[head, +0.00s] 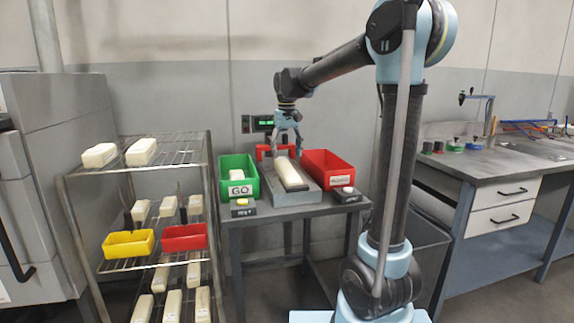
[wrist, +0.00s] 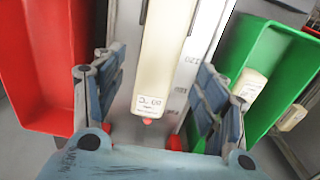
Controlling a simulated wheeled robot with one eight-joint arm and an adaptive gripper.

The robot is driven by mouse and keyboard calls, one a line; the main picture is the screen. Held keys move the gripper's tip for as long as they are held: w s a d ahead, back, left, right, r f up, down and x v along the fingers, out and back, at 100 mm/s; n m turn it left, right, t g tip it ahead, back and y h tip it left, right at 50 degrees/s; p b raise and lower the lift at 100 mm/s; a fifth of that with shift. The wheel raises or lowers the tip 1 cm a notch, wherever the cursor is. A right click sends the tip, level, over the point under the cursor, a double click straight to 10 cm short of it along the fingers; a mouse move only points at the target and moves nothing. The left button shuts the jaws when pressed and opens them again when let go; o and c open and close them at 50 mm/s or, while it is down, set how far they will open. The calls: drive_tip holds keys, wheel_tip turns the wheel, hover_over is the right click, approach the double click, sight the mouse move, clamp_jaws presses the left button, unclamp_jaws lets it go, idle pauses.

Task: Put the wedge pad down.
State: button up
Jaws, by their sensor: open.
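The wedge pad (head: 290,173) is a long cream block lying on a grey fixture (head: 296,197) on the small table, between a green bin and a red bin. In the wrist view the pad (wrist: 166,55) runs lengthwise between my fingers, its printed label facing me. My gripper (head: 286,142) is above the pad's far end in the head view, pointing down. In the wrist view my gripper (wrist: 161,68) is open, with a visible gap between each finger and the pad. Nothing is held.
The green GO bin (head: 249,190) holds a cream pad (wrist: 248,88). The red bin (head: 326,160) stands on the right. Button boxes (head: 243,208) sit at the table's front. A wire rack (head: 136,170) with several pads and small bins stands left.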

sight(287, 167)
wheel_tip(287, 167, up, 5)
drive_tip(key=s+d+f+m+t, duration=0.1)
drive_tip(key=s+d+f, duration=0.3)
drive_tip(key=s+d, duration=0.35)
drive_tip(key=s+d+f, duration=0.4)
drive_tip(key=s+d, duration=0.3)
drive_tip(key=s, duration=0.1)
drive_tip(key=s+d+f+m, duration=0.1)
drive_tip(key=s+d+f, duration=0.2)
drive_tip(key=s+f, duration=0.5)
drive_tip(key=s+d+f+m+t, duration=0.1)
drive_tip(key=s+d+f, duration=0.3)
drive_tip(key=s+f, duration=0.4)
wheel_tip(287, 167, down, 2)
drive_tip(key=shift+s, duration=0.15)
drive_tip(key=shift+w+f, duration=0.2)
drive_tip(key=shift+w, duration=0.25)
